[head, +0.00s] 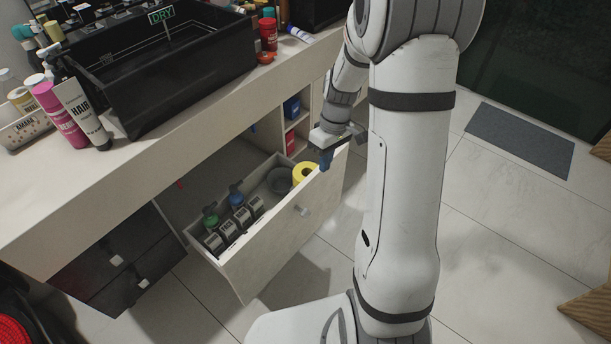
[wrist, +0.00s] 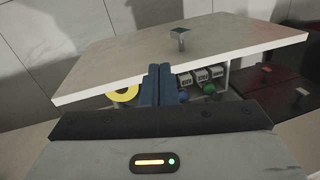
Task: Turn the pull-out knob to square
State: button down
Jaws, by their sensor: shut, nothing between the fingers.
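The pull-out (head: 270,243) is a pale drawer standing open under the counter. Its knob (head: 302,210) is a small grey metal piece on the middle of the front panel. In the wrist view the knob (wrist: 180,36) stands out from the panel (wrist: 110,70), with a squarish head; its exact turn is hard to tell. My gripper (head: 326,160) is above the right end of the drawer front, apart from the knob. In the wrist view its blue fingers (wrist: 158,84) are together and empty, with their tips below the knob in the picture.
The drawer holds several bottles (head: 235,212), a yellow roll (head: 305,174) and a grey round item (head: 280,181). A black sink (head: 180,70) stands on the counter (head: 150,160). Dark drawers (head: 115,262) are at left. The tiled floor before the front is clear.

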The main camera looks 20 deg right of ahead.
jog(key=a+f, duration=0.1)
jog(key=f, duration=0.6)
jog(key=s+a+f+n+b, duration=0.1)
jog(key=a+f, duration=0.1)
jog(key=f, duration=0.5)
jog(key=shift+s+a+b, duration=0.25)
jog(key=shift+b, duration=0.05)
